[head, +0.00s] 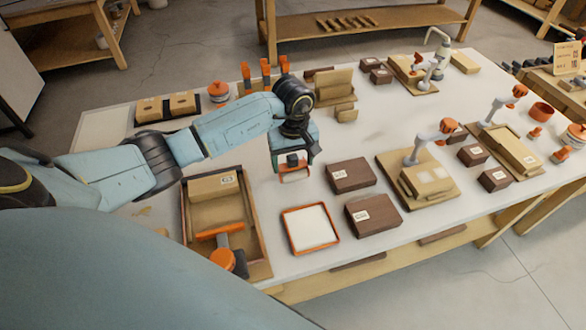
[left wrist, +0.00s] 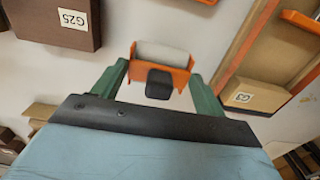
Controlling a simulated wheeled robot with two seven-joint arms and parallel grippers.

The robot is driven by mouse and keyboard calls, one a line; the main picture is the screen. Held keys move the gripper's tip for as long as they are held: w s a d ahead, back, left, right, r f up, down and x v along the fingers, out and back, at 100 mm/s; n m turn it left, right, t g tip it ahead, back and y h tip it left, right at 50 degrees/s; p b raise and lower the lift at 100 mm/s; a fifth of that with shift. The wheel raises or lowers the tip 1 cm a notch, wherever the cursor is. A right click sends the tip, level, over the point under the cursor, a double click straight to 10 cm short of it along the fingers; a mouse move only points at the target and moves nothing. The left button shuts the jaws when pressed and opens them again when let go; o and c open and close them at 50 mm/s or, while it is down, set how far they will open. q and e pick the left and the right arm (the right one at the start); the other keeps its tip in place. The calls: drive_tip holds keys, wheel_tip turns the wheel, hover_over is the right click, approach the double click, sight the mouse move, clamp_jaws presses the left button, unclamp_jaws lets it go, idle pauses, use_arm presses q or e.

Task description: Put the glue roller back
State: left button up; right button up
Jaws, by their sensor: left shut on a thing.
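The glue roller (head: 295,176) has a pale roller in an orange frame with a dark handle block. My left gripper (head: 294,163) is shut on it and holds it over the white bench top, between the wooden tray and a dark brown block. In the left wrist view the roller (left wrist: 162,54) sits between the green fingers (left wrist: 160,84), its pale roller pointing away from the wrist. A shallow orange-rimmed tray (head: 338,236) with a white inside lies nearer the front edge. My right gripper is not in view.
A wooden tray (head: 264,262) holding a labelled block and an orange-handled tool is left of the roller. Dark brown blocks (head: 350,175) (head: 373,215) stand to its right. Orange-topped clamps (head: 265,75) stand behind the gripper.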

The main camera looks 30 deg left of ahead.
sight(293, 167)
use_arm(q)
drive_tip(key=shift+f, duration=1.65)
drive_tip(key=shift+f+b, duration=0.2)
drive_tip(key=shift+b, duration=0.1)
drive_tip(key=o, duration=0.9)
wheel_tip(293, 167, up, 12)
drive_tip(key=shift+r+p, duration=0.25)
drive_tip(key=shift+p, duration=0.3)
